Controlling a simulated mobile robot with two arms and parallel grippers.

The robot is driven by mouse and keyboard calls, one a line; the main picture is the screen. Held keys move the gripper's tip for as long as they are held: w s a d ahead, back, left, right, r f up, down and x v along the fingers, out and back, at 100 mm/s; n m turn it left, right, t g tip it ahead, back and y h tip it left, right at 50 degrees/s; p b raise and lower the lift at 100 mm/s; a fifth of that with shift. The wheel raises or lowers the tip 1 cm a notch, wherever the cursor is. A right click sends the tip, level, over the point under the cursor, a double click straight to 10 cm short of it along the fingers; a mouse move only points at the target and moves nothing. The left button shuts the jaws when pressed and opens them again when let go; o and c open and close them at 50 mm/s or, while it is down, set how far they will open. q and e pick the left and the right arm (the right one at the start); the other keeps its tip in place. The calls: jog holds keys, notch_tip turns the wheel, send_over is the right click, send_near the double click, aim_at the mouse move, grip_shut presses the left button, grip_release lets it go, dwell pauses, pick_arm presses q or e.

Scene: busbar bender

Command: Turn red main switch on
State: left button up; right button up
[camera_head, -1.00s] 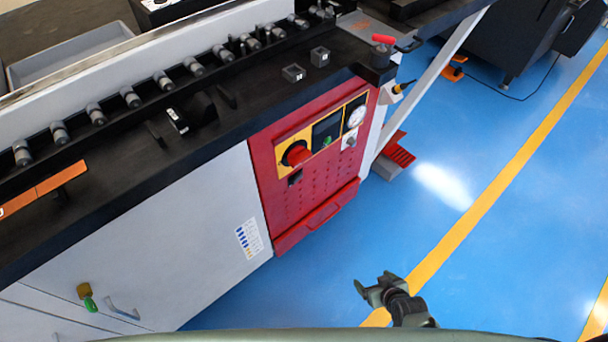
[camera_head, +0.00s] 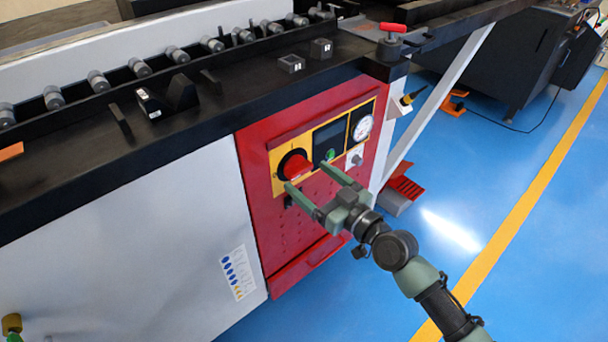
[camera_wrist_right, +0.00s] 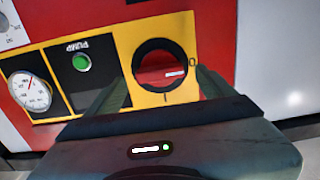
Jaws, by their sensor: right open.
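The red main switch (camera_head: 296,165) is a red rotary knob in a black ring on the yellow plate of the red cabinet panel. In the right wrist view the red main switch (camera_wrist_right: 160,68) shows a white mark on its right side, facing the "0"; an "I" is printed below the ring. My right gripper (camera_head: 306,176) is open, its two fingers pointing at the panel just below and right of the switch. In the wrist view the right gripper's fingers (camera_wrist_right: 160,84) lie on either side of the ring. Contact cannot be told. My left gripper is not in view.
Beside the switch are a green pump button (camera_head: 330,154) and a round gauge (camera_head: 362,128). A black worktop (camera_head: 190,135) overhangs the panel above. A red drawer handle (camera_head: 322,250) is below. Blue floor (camera_head: 480,200) is free to the right.

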aim_at(298, 169)
jog(key=shift+x, duration=1.4)
jog(key=c, duration=1.4)
